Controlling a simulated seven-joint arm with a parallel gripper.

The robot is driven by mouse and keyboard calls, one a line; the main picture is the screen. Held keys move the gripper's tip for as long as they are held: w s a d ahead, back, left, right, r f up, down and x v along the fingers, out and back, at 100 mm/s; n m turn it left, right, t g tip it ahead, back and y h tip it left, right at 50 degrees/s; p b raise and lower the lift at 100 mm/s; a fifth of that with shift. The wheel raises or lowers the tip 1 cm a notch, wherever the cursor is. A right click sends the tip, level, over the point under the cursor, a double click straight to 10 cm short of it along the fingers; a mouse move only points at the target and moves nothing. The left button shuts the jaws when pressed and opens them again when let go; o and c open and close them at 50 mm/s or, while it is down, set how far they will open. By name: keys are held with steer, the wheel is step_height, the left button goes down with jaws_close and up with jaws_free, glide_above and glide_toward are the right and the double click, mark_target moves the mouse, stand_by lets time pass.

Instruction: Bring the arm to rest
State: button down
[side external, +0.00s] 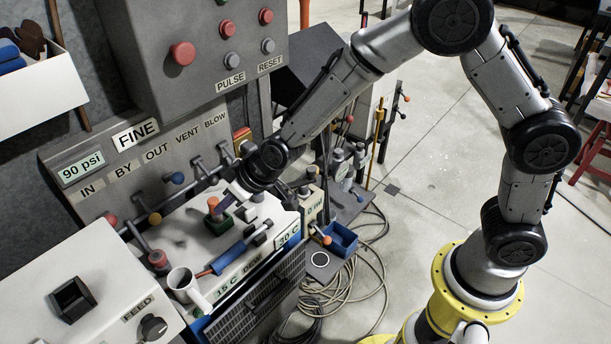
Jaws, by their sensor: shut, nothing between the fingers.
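My arm bends over from its yellow base and reaches to the left across the floor. My gripper (230,196) is at the arm's end, pointing down and to the left, above the light top of the blue-sided unit (180,240). Its fingers are small and dark here, and they are shut with nothing seen between them. An orange-topped knob on a green block (215,213) shows just below and left of the fingertips. I cannot tell whether they touch it.
Valve levers (172,178) line the panel behind the gripper. A white mug (183,283) and a blue-handled tool (232,256) are on the unit's top. A control box with red buttons (182,53) stands above. Hoses (345,290) lie on the floor; open floor (430,180) is right.

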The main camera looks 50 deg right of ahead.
steer(key=s+d+r+m, duration=0.1)
steer(key=s+d+r, duration=0.95)
steer(key=r, duration=0.25)
steer(key=s+d+r+h, duration=0.1)
steer(key=s+d, duration=0.2)
steer(key=s, duration=0.3)
steer(key=s+d+r+m+g+h, duration=0.1)
steer(key=s+d, duration=0.3)
steer(key=s, duration=0.3)
steer(key=s+d+r+m+h, duration=0.1)
steer(key=s+d, duration=0.2)
steer(key=s, duration=0.3)
steer(key=shift+s+d+r, duration=0.15)
steer(key=shift+s+d, duration=0.1)
steer(key=shift+d, duration=0.15)
